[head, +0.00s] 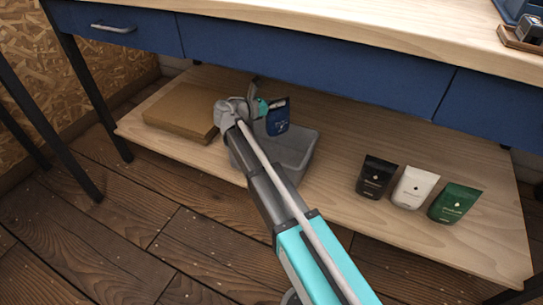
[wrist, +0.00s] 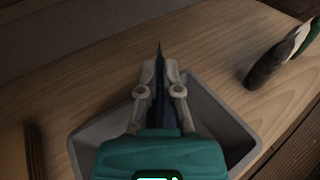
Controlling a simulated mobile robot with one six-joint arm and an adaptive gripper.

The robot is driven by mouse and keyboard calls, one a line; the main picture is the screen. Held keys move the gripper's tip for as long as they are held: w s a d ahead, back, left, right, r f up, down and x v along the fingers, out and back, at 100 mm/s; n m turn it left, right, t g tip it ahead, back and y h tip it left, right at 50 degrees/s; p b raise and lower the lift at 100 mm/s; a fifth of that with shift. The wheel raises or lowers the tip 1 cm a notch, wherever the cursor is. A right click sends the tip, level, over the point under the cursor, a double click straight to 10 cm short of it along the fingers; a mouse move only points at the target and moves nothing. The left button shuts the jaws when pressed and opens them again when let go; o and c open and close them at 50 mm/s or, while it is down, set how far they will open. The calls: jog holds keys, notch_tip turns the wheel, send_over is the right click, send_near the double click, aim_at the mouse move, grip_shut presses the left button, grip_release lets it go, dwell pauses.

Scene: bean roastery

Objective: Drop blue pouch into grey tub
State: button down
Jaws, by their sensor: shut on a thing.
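The blue pouch (head: 278,117) is held upright by my gripper (head: 262,106) above the grey tub. In the wrist view the pouch (wrist: 159,75) shows edge-on as a thin dark strip between the two fingers of my gripper (wrist: 160,92). The grey tub (head: 301,160) stands on the lower wooden shelf, partly hidden behind my arm. In the wrist view the tub's rim (wrist: 232,118) lies below and around the gripper. I cannot see the tub's floor clearly.
A black pouch (head: 376,177), a white pouch (head: 414,187) and a green pouch (head: 455,203) stand to the right on the shelf (head: 340,145). A flat brown box (head: 180,112) lies left of the tub. The blue-drawered desk (head: 320,62) overhangs the shelf.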

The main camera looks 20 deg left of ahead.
jog(key=shift+f, duration=0.45)
jog(key=c, duration=0.7)
grip_release()
jog(key=shift+s, duration=0.1)
